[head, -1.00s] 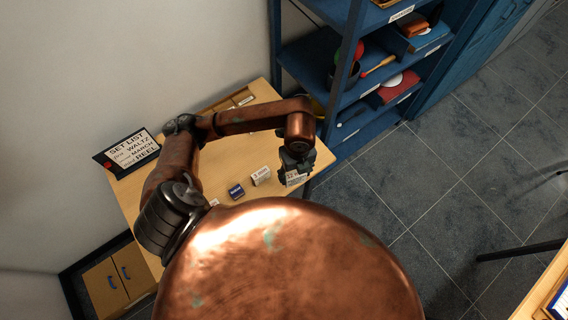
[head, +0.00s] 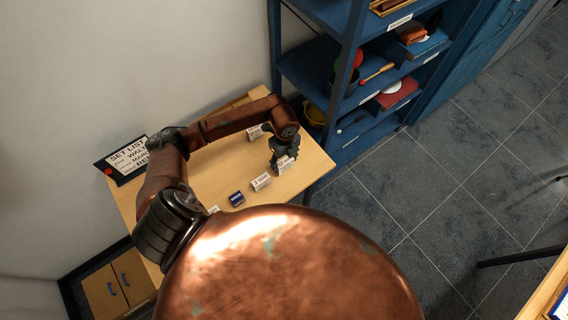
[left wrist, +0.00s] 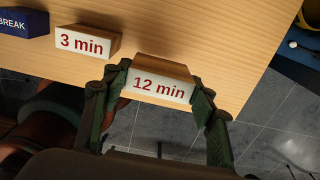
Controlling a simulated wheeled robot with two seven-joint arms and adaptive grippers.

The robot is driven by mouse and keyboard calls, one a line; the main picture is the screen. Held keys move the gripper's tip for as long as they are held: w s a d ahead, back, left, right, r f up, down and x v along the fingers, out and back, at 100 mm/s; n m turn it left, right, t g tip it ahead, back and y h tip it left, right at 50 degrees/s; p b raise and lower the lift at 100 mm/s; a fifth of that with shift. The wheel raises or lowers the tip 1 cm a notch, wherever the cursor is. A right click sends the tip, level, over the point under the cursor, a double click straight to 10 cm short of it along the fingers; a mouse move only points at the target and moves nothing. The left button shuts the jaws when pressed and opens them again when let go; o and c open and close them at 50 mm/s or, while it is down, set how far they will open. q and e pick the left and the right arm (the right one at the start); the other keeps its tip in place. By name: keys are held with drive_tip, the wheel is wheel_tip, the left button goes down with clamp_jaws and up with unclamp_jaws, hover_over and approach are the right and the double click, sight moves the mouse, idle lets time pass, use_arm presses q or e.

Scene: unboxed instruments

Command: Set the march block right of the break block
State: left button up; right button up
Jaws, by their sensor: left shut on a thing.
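The break block (head: 237,198) is dark blue and lies on the wooden table; it also shows at the left of the left wrist view (left wrist: 22,22). A wooden block with a white "3 min" face (head: 261,182) is right of it. My left gripper (head: 281,156) is shut on a block labelled "12 min" (left wrist: 160,86), right of the "3 min" block with a gap between them. The "12 min" block is at or just above the tabletop, near the table's edge. No block's visible face reads "march". My right gripper is not in view.
A set list sign (head: 128,158) stands at the table's back left. Another white-faced block (head: 255,132) is behind my forearm, its label unreadable. A white block (head: 213,209) is partly hidden near my body. Blue shelves (head: 340,100) stand beyond the table (head: 215,170).

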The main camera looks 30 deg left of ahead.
sight(284, 164)
use_arm(q)
drive_tip(key=shift+w+a+f, duration=0.25)
drive_tip(key=shift+f, duration=0.15)
drive_tip(key=shift+w+a+f, duration=0.1)
drive_tip(key=shift+f, duration=0.85)
drive_tip(key=shift+w+a+f, duration=0.1)
drive_tip(key=shift+f, duration=0.8)
drive_tip(key=shift+f, duration=0.2)
drive_tip(key=o, duration=1.2)
drive_tip(key=shift+r, duration=0.1)
drive_tip(key=shift+c, duration=0.2)
wheel_tip(284, 164, up, 12)
drive_tip(key=shift+r, duration=0.15)
